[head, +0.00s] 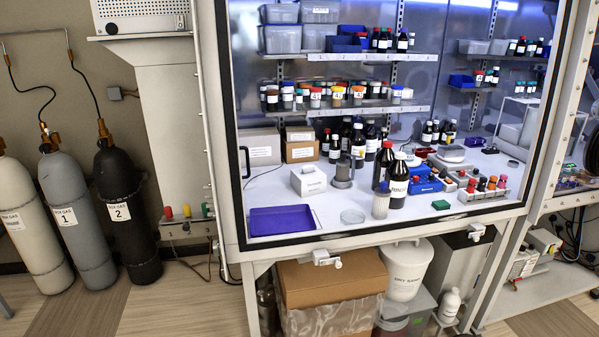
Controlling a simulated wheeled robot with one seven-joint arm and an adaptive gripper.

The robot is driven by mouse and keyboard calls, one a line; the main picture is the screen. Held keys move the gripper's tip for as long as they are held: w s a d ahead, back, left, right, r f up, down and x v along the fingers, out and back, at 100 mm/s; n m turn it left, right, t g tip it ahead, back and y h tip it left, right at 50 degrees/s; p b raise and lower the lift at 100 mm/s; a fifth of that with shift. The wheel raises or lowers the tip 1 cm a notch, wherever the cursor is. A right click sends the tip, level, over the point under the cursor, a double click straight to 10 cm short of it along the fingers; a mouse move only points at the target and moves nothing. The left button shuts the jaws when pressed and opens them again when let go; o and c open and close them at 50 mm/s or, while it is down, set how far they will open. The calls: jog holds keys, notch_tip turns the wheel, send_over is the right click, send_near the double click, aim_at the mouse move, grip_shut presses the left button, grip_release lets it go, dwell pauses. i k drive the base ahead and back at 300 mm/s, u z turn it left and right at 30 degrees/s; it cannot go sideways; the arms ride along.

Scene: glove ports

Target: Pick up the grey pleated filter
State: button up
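A small upright pale grey cylinder with what look like vertical ribs (381,206) stands near the front of the bench inside the glass-fronted cabinet; it looks like the pleated filter. A large dark bottle with a white label (398,186) stands close to its right, and another dark bottle is just behind it. A darker grey cylinder on a wider base (344,172) stands further back to the left; its surface is too small to tell whether it is pleated. My gripper is not in view.
A clear round dish (352,217) and a blue tray (281,220) lie left of the ribbed cylinder. A small green block (441,205) and a rack of small bottles (484,190) are to its right. The cabinet's front frame (380,234) runs below. Gas cylinders (126,215) stand far left.

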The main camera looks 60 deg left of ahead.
aim_at(343, 163)
jog(key=u, duration=1.6)
